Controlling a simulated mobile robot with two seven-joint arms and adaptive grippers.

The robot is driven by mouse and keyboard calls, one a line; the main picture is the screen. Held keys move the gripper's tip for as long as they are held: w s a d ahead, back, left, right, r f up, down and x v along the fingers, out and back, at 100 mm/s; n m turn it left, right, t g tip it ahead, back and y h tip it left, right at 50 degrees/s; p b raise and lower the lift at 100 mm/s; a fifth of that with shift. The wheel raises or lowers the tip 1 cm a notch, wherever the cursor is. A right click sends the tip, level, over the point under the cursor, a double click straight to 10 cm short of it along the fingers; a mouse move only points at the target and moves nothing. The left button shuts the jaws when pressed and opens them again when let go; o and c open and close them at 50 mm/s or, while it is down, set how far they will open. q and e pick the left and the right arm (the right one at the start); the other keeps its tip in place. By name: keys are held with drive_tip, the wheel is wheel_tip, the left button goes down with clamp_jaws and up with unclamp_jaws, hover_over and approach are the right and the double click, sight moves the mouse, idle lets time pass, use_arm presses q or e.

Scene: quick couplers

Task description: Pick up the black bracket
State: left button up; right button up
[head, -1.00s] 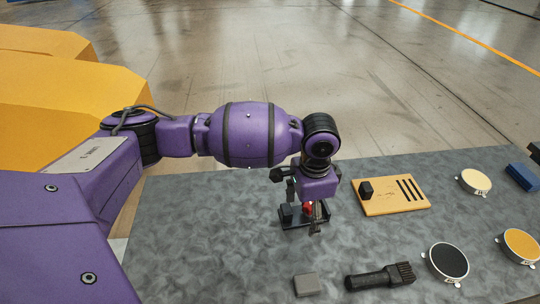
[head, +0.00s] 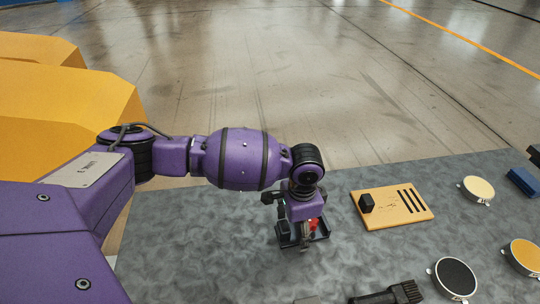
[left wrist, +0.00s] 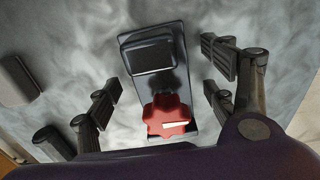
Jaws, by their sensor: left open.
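The black bracket (left wrist: 155,82) is a dark flat plate with a raised block at one end and a red lobed knob (left wrist: 169,115) at the other. It lies on the grey tabletop, and the left wrist view shows it between my left gripper's fingers. My left gripper (left wrist: 163,78) is open, with one finger on each side of the bracket and visible gaps between. In the head view, my left gripper (head: 302,238) points down over the bracket (head: 323,232) and hides much of it. My right gripper is not in view.
An orange board (head: 400,215) with a black block and dark slots lies right of the bracket. A black brush (head: 392,295), several round lidded tins such as the black-topped one (head: 455,278), and a blue block (head: 522,181) lie farther right. A grey block (left wrist: 17,80) is nearby.

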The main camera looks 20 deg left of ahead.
use_arm(q)
drive_tip(key=shift+d, duration=0.1)
drive_tip(key=shift+c, duration=0.3)
drive_tip(key=c, duration=1.4)
drive_tip(key=shift+w, duration=0.1)
drive_tip(key=shift+c, duration=0.7)
drive_tip(key=shift+r, duration=0.15)
